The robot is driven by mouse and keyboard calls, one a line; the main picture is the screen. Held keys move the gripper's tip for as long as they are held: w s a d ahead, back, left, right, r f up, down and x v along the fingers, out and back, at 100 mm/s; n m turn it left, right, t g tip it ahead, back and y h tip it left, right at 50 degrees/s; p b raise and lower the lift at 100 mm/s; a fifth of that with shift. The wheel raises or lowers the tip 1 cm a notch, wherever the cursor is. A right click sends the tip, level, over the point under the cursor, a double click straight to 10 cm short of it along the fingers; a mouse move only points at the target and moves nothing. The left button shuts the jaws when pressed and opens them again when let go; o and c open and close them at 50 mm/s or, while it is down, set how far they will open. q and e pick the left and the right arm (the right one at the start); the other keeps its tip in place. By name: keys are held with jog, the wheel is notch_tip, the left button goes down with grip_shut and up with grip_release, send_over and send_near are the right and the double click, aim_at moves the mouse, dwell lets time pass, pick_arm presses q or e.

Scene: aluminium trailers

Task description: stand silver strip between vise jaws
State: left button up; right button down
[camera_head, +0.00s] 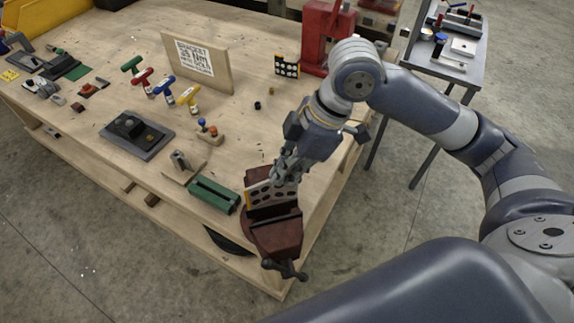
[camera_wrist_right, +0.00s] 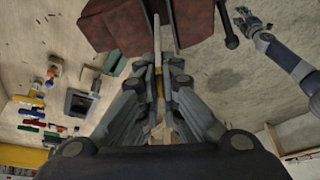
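The silver strip (camera_head: 268,195), a pale plate with dark holes, stands on edge at the dark red vise (camera_head: 275,238). In the right wrist view the strip (camera_wrist_right: 157,38) shows edge-on in the gap between the two vise jaws (camera_wrist_right: 118,24). Whether it rests on the vise bottom is hidden. My right gripper (camera_head: 284,172) is just above the vise, its fingers closed around the strip's upper edge; they also show in the wrist view (camera_wrist_right: 161,75). My left gripper (camera_wrist_right: 244,20) appears small, away from the vise, beyond its handle; its fingers are too small to read.
A green block (camera_head: 214,194) lies close beside the vise. A wooden holder (camera_head: 185,165) and a dark tray (camera_head: 137,134) stand farther left. A black plate with pale holes (camera_head: 287,66) stands by the red press (camera_head: 325,35). The bench's right edge is near the vise.

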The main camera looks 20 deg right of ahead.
aim_at(289, 197)
jog(key=shift+s+d+f+b, duration=0.1)
jog(key=shift+f+b, duration=0.2)
jog(key=shift+f, duration=0.85)
notch_tip(289, 197, down, 2)
jog(key=shift+b, duration=0.6)
jog(key=shift+f+b, duration=0.5)
jog(key=shift+f, duration=0.8)
pick_arm(q)
jog(key=shift+w+f+b, duration=0.15)
jog(key=shift+f+b, duration=0.4)
jog(key=shift+f, duration=1.5)
pick_arm(e)
jog(key=shift+f, duration=1.7)
jog(key=c, duration=1.7)
grip_release()
